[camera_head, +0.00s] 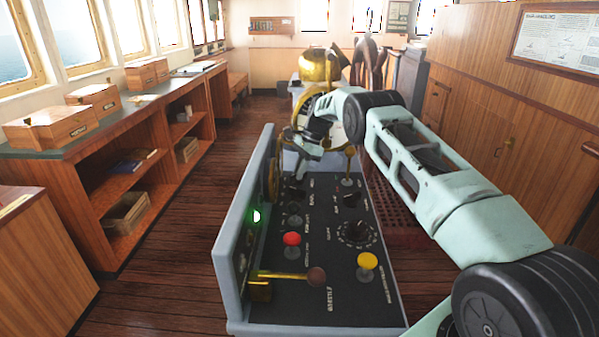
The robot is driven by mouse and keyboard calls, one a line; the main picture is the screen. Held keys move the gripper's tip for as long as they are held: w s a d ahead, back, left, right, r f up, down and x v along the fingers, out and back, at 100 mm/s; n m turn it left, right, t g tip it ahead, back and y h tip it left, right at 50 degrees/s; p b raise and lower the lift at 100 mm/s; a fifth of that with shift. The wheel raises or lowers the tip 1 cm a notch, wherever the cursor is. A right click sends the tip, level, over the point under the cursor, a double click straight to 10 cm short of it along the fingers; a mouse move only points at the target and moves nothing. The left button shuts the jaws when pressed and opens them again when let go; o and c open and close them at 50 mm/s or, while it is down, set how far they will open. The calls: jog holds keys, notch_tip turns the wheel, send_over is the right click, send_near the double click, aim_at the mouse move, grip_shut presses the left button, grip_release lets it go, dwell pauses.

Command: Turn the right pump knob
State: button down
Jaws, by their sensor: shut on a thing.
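The console (330,300) has a dark top with several knobs, buttons and levers. My gripper (298,178) reaches down over its far left part and is shut on a black knob (295,192) there. The knob is partly hidden by the fingers. Another black knob (294,213) sits just nearer on the left, and a third black knob (352,199) sits to the right. The labels are too small to read, so I cannot tell which is the right pump knob.
A brass lever (349,163) stands right of my gripper. A round dial (355,233), red button (291,239), yellow button (367,261) and brown-balled lever (316,277) are nearer. A brass wheel (273,178) and green light (255,216) are on the left wall. Floor to the left is clear.

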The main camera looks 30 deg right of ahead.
dwell(0.3)
jog(key=c, duration=1.5)
grip_release()
jog(key=shift+o, duration=0.2)
notch_tip(320, 180, up, 10)
jog(key=b, duration=0.2)
